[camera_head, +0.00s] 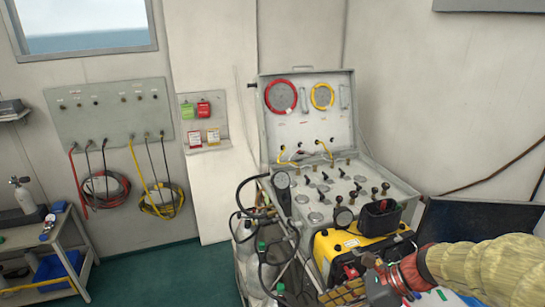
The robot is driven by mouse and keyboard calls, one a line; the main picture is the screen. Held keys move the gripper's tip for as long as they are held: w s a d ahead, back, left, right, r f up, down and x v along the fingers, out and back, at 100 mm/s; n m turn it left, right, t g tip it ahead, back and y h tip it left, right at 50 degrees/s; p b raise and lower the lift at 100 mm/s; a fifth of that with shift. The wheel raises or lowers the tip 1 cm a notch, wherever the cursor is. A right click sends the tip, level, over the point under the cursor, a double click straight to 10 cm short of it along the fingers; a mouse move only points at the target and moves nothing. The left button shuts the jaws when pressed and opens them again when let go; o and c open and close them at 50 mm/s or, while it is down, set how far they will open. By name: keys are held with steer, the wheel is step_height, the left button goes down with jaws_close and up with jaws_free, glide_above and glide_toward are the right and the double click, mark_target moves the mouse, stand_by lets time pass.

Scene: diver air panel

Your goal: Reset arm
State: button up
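My arm enters from the right edge in a padded beige sleeve with a red cuff. My gripper (352,291) is at the bottom right, in front of the yellow-and-black case (347,243), and partly cut off by the lower edge. Its fingers are small and overlap the clutter behind, so I cannot tell whether they are open or shut, or whether they touch anything. The grey air panel (407,190) stands open behind the case, with gauges, valves and knobs on its top. Its raised lid (308,130) carries a red ring and a yellow ring.
Grey cylinders and black hoses (262,262) stand left of the panel. A wall board (110,112) holds coiled hoses. A shelf cart (62,238) with a blue bin is at the far left. A dark box (470,232) is at right. Green floor (175,278) is clear between cart and panel.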

steer(key=s+d+r+n+t+h+b, duration=0.2)
steer(key=s+n, duration=0.4)
steer(key=n, duration=0.5)
steer(key=s+d+r+n+t+h+b, duration=0.2)
steer(key=s+r+n+h, duration=0.2)
steer(key=s+n+h, duration=0.3)
steer(key=n, duration=0.3)
steer(key=shift+s+d+n, duration=0.15)
steer(key=shift+d+n, duration=0.15)
steer(key=shift+n, duration=0.1)
